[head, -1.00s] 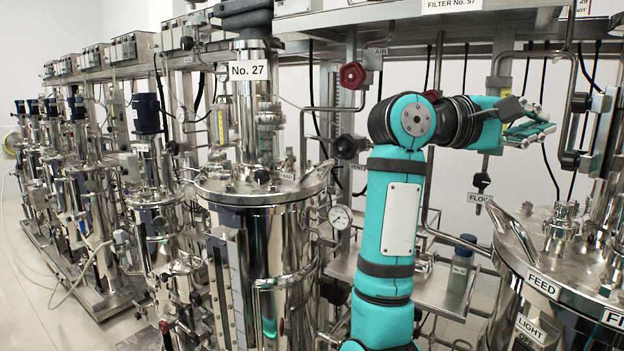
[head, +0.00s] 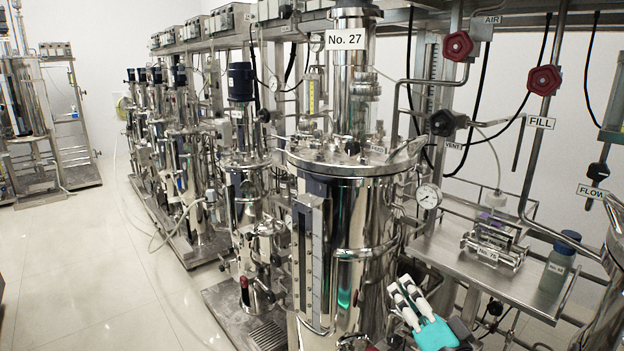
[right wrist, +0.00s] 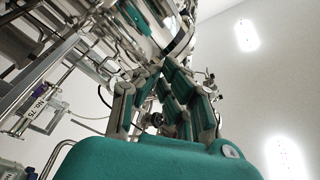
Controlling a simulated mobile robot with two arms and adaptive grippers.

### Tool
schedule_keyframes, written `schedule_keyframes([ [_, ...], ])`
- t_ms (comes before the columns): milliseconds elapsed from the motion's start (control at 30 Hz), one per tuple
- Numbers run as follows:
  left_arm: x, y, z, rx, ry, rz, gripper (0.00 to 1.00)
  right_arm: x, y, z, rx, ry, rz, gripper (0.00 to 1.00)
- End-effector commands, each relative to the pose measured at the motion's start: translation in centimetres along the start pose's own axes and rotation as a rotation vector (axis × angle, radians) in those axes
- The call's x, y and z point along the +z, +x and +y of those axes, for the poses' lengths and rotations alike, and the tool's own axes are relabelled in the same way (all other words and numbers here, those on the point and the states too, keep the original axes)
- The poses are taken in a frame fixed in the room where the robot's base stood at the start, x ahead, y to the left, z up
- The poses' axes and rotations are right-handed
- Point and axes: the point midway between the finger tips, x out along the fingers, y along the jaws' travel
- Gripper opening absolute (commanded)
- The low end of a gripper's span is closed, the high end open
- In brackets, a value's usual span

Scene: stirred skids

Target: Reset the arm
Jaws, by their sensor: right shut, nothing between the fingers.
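My right gripper (head: 406,294) is at the bottom of the head view, right of centre. Only its pale fingers and a bit of teal hand show, with the fingers pointing up and left in front of the lower part of the steel vessel marked No. 27 (head: 370,215). It is shut and empty. In the right wrist view the gripper (right wrist: 160,72) has its dark and teal fingers drawn together, with nothing held. Most of my right arm is out of view. My left gripper is not in view.
A steel shelf (head: 455,262) right of the vessel holds a block marked No. 75 (head: 495,245) and a capped bottle (head: 558,264). Valves, gauges and pipes crowd the rack behind. More skids stand at left. The tiled floor (head: 90,265) at left is clear.

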Motion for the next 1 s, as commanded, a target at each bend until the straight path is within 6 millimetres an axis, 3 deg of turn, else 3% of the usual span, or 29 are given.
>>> schedule_keyframes([
  [33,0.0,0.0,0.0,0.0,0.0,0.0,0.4,2.9,-1.8,2.5,0.093,-0.081,-0.094,0.0],
  [100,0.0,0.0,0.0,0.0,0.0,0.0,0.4,6.4,-4.5,5.6,0.21,-0.193,-0.227,0.0],
  [200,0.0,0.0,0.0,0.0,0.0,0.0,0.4,10.6,-9.4,9.6,0.362,-0.341,-0.428,0.0],
  [333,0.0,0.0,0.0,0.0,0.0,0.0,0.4,14.3,-16.2,13.3,0.514,-0.49,-0.672,0.0],
  [500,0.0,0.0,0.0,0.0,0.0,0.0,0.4,16.6,-23.3,15.7,0.635,-0.607,-0.909,0.0],
  [800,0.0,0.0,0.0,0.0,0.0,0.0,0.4,18.0,-33.6,17.1,0.769,-0.723,-1.251,0.0],
  [1000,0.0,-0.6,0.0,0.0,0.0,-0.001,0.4,21.0,-33.0,21.3,0.775,-0.715,-1.274,0.0],
])
